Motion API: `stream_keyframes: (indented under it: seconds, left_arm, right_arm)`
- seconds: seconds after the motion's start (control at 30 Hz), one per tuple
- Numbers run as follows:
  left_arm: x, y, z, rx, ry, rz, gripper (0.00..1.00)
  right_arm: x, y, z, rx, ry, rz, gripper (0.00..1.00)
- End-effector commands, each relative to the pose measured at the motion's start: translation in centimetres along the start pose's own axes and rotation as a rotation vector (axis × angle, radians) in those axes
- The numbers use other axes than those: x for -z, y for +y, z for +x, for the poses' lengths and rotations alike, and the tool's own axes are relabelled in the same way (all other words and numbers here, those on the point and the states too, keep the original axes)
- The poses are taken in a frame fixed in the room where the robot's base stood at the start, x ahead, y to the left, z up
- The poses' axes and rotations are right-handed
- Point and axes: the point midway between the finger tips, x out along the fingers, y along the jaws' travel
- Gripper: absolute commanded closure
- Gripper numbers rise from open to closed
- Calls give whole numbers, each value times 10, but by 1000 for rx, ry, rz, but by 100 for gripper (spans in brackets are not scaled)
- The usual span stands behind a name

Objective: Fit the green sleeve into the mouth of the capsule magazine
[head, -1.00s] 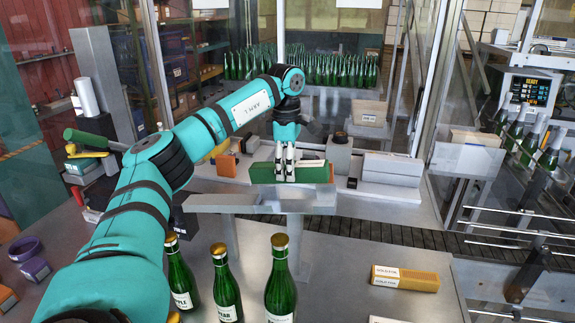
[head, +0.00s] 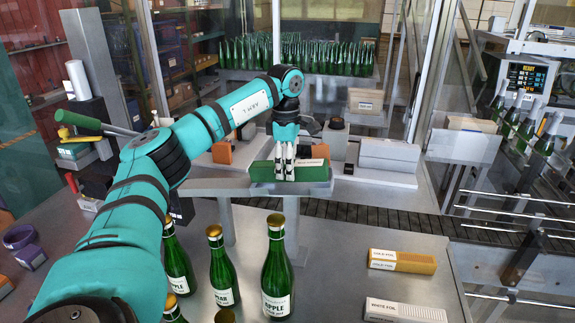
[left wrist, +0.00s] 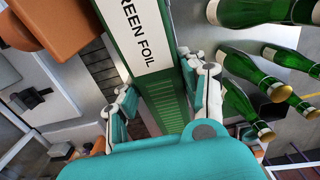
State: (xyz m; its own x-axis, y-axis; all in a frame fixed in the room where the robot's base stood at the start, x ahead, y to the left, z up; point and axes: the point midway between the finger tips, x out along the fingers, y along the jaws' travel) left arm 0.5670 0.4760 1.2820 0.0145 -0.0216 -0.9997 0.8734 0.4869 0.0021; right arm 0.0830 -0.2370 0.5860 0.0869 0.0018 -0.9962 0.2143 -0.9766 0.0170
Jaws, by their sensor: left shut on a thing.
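The green sleeve (head: 262,171), a long box with a white label, is held in my left gripper (head: 285,178). In the left wrist view the sleeve (left wrist: 160,88) runs between the two fingers (left wrist: 160,105) and its label reads "GREEN FOIL". The fingers are shut on its sides. In the head view the sleeve lies crosswise over a grey metal tray on posts (head: 215,187), which looks like the capsule magazine. The sleeve and gripper hide part of it. I cannot tell whether the sleeve touches it or sits in its mouth. My right gripper is not in view.
Green bottles (head: 277,270) stand on the near table, below the arm. A yellow box (head: 402,261) and a white box (head: 405,311) lie at the right. White boxes (head: 388,158) stand behind the tray to the right. The table between bottles and yellow box is clear.

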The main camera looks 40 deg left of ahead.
Motion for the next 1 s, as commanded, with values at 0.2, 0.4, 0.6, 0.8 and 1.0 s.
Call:
stream_keyframes:
  seconds: [0.2, 0.4, 0.6, 0.8, 1.0]
  left_arm:
    - [0, 0, -1, 0, 0, 0, 98]
    - [0, 0, -1, 0, 0, 0, 98]
    - [0, 0, 0, -1, 0, 0, 98]
    - [0, 0, 0, -1, 0, 0, 98]
    - [0, 0, 0, 0, 0, 0, 98]
  right_arm:
    - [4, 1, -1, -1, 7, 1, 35]
    - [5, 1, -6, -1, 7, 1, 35]
    - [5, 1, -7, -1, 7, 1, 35]
    - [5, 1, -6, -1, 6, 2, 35]
    - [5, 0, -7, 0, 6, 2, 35]
